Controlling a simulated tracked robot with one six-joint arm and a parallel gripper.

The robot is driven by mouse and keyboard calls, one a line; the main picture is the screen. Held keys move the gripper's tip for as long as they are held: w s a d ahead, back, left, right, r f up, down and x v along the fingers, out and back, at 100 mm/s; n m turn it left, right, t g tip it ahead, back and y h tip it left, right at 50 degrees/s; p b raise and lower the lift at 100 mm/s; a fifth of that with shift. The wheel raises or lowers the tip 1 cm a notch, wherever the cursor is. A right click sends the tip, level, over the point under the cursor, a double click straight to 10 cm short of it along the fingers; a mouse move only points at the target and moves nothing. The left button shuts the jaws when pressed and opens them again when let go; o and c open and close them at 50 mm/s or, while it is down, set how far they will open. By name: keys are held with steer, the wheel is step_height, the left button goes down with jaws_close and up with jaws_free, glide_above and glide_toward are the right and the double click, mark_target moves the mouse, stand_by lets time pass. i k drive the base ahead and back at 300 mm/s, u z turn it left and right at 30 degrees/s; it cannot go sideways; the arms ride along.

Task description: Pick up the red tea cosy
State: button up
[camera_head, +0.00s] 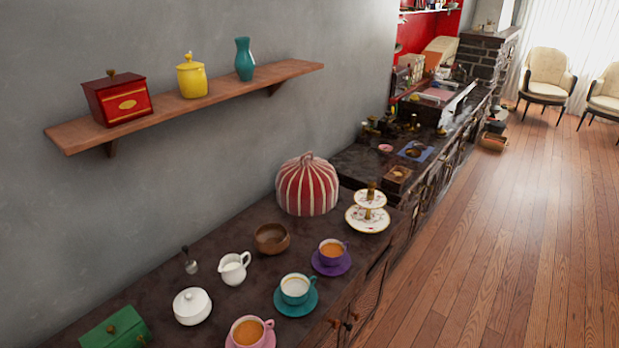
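The red tea cosy (307,186) is a dome with white stripes and a small loop on top. It stands upright on the dark counter (215,240), close to the grey wall. Nothing covers it in the head view. My gripper is not in this view.
A tiered cake stand (368,218) stands right of the cosy, and a brown bowl (272,238) in front. Cups on saucers, a white jug (234,268), a sugar bowl (192,306) and a green box (115,329) spread nearer. A shelf (220,95) hangs above left. The wooden floor (500,240) is clear.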

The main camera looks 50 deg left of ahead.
mark_target(307, 186)
steer(key=z, duration=0.05)
steer(key=i, duration=2.65)
steer(key=u, duration=2.75)
